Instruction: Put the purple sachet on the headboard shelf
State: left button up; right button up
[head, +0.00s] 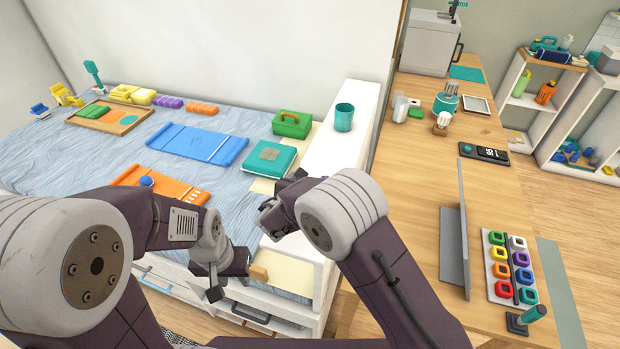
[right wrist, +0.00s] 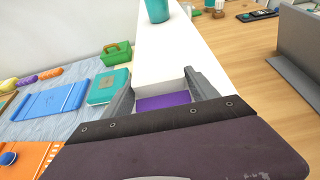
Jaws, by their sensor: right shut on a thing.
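The purple sachet (right wrist: 163,102) shows in the right wrist view between the fingers of my right gripper (right wrist: 165,90), which is shut on it. In the head view my right gripper (head: 281,192) is at the near end of the white headboard shelf (head: 347,150), to its left, and hides the sachet. In the right wrist view the white shelf top (right wrist: 160,62) runs away beyond the fingers. My left gripper (head: 231,279) hangs low by the bed's front edge, with its fingers apart and nothing seen between them.
A teal cup (head: 344,117) stands on the shelf. A green box (head: 292,124) and a teal book (head: 269,158) lie beside it on the bed. The shelf top nearer than the cup looks clear.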

jog(key=shift+f+b, duration=0.25)
jog(key=shift+b, duration=0.05)
jog(key=o, duration=1.3)
jog(key=shift+r, duration=0.1)
jog(key=shift+r+p, duration=0.15)
jog(key=shift+p, duration=0.15)
jog(key=b+v, duration=0.1)
jog(key=v, duration=1.1)
jog(key=shift+s, duration=0.1)
